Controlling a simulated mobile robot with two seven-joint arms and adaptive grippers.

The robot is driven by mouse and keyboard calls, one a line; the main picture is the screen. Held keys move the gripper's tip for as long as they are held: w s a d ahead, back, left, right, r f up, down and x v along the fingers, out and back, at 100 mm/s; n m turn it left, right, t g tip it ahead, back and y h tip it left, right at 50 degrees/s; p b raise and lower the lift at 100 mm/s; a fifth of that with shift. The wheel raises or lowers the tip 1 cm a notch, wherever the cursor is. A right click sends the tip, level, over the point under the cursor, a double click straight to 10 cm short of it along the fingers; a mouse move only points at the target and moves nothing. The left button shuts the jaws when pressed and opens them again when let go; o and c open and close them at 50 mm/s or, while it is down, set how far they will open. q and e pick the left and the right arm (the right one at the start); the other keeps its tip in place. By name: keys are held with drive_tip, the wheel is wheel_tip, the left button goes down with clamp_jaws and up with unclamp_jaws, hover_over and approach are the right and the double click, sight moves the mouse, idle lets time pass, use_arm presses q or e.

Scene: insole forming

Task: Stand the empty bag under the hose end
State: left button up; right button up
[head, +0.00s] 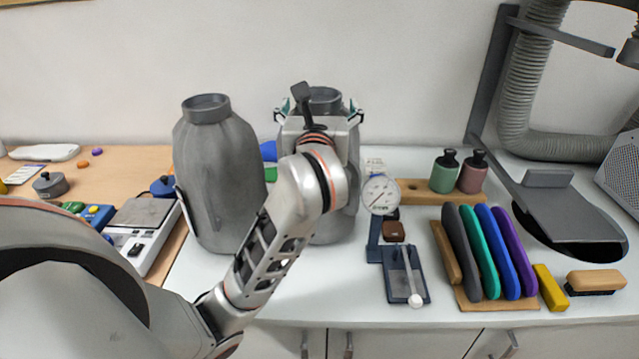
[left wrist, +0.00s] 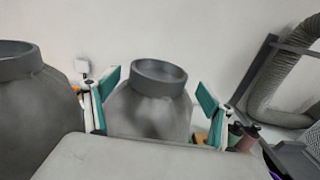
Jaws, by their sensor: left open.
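Two grey, bottle-shaped bags with ringed necks stand upright on the white bench. The left bag (head: 215,180) is in plain view; the right bag (head: 347,190) is largely hidden behind my left arm in the head view. Which one is empty I cannot tell. My left gripper (head: 321,107) is open, with its teal-padded fingers on either side of the right bag's upper part. In the left wrist view the right bag (left wrist: 150,112) stands between the spread fingers, with gaps visible. A ribbed grey hose (head: 517,80) hangs at the right; a dark nozzle-like end (head: 629,52) shows at the edge.
A grey platform (head: 575,215) sits below the hose. Coloured insoles (head: 490,250), a dial gauge (head: 380,195) and two small bottles (head: 445,172) stand between the bags and it. A scale (head: 145,225) is at left. Some white bench in front is clear.

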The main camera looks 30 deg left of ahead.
sight(319, 93)
use_arm(q)
drive_tip(key=x, duration=0.4)
drive_tip(key=shift+a+r, duration=0.1)
drive_tip(key=shift+r, duration=0.1)
drive_tip(key=shift+s, duration=0.1)
drive_tip(key=c, duration=2.1)
drive_tip(key=shift+c, duration=0.2)
drive_tip(key=shift+r, duration=0.2)
